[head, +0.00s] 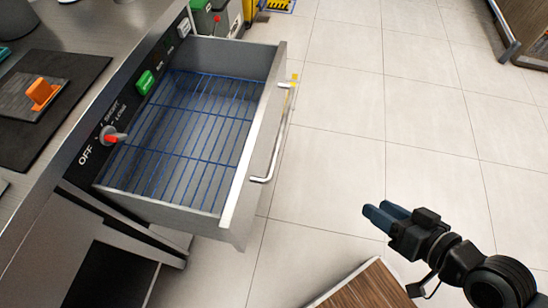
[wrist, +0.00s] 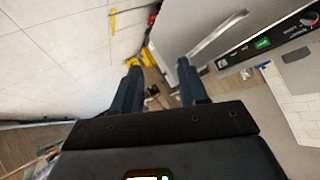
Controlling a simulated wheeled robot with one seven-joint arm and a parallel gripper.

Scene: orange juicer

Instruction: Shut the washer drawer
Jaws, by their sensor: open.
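The washer drawer (head: 232,207) is pulled out from the counter in the head view, with a blue wire rack (head: 190,125) inside and no dishes in it. A long metal handle (head: 273,150) runs along its front. My gripper (head: 384,217) is to the right of the drawer front, apart from it, with empty floor between them. Its blue fingers are empty. In the wrist view the two fingers of my gripper (wrist: 158,78) stand apart with nothing between them. The drawer front with its handle (wrist: 215,35) shows at upper right there.
The control panel (head: 130,103) has a red-tipped switch (head: 110,135) by OFF and a green button (head: 145,82). An orange object (head: 42,92) sits on the counter. A wooden-topped piece (head: 365,288) stands at the bottom. Tiled floor (head: 420,110) is clear right of the drawer.

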